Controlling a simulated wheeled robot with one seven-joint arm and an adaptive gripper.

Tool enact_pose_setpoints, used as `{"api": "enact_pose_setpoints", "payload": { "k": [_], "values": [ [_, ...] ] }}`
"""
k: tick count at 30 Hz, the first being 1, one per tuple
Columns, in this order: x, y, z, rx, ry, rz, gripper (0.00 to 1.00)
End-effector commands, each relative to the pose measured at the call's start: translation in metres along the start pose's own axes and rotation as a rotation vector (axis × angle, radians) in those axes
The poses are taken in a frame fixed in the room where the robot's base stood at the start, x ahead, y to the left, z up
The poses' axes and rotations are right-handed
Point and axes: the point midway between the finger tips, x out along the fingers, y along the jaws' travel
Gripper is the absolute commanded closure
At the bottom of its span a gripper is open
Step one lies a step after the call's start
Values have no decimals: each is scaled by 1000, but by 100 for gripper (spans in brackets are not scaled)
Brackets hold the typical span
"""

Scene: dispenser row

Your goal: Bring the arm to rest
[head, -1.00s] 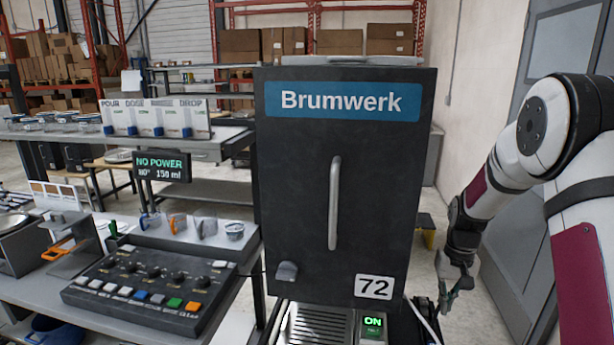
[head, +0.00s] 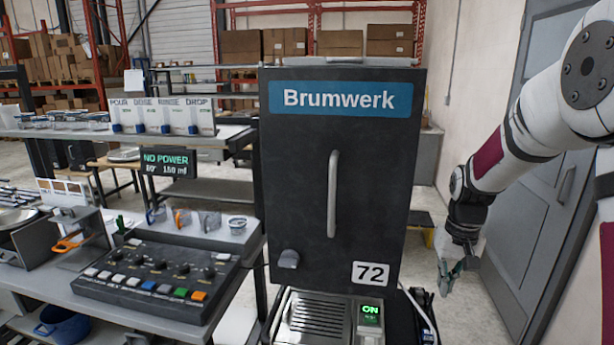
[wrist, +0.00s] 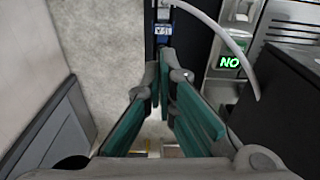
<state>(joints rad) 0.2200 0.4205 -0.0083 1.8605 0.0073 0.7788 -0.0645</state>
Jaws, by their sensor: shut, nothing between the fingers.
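My gripper (head: 448,278) hangs pointing down at the right of the black Brumwerk machine (head: 295,190), apart from it, in the head view. It is shut and empty. In the wrist view my gripper (wrist: 165,85) shows its green-padded fingers with nothing between them. My white arm comes in from the right edge of the head view.
A green-lit ON switch (head: 371,315) sits at the machine's base and also shows upside down in the wrist view (wrist: 229,63). A white cable (head: 420,312) runs beside the machine. A grey door (head: 550,200) stands behind my arm. A button panel (head: 155,280) lies left.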

Motion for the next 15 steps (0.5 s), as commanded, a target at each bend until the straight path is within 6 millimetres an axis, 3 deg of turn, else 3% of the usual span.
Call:
{"api": "enact_pose_setpoints", "payload": {
  "k": [5,9,15],
  "values": [
    [-53,-16,24,-23,59,-1,100],
    [-97,-30,56,-46,116,-4,100],
    [-146,-47,108,-78,192,-11,100]
  ]
}}
